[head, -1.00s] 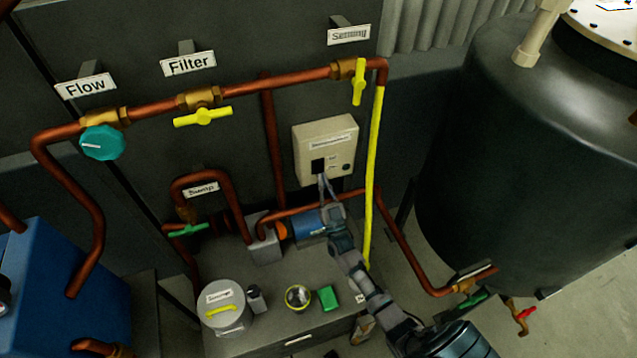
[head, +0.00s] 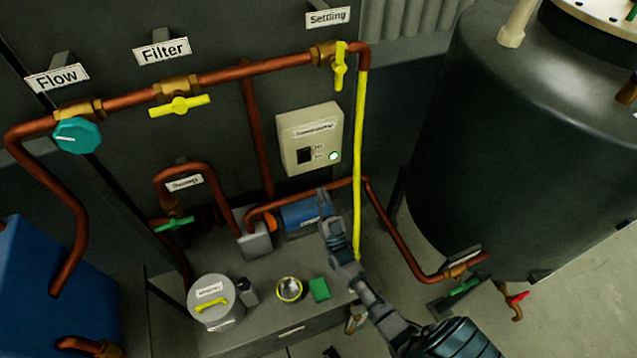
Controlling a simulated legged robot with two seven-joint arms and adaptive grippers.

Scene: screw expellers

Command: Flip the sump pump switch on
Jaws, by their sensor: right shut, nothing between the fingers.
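The beige switch box (head: 310,139) is on the dark wall panel behind the blue pump motor. Its black switch (head: 304,155) is at the left of its face, and a round light (head: 334,155) at the right glows green-white. The blue pump (head: 306,214) sits on the grey bench under the box. My right gripper (head: 323,196) is shut and empty, below the box and in front of the pump, apart from the switch. My left gripper is not in view.
Copper pipes and a yellow hose (head: 361,160) run close beside the box and my right arm. A lidded pot (head: 214,300), a small round cup (head: 289,289) and a green block (head: 319,289) stand on the bench. A large dark tank (head: 500,150) fills the right.

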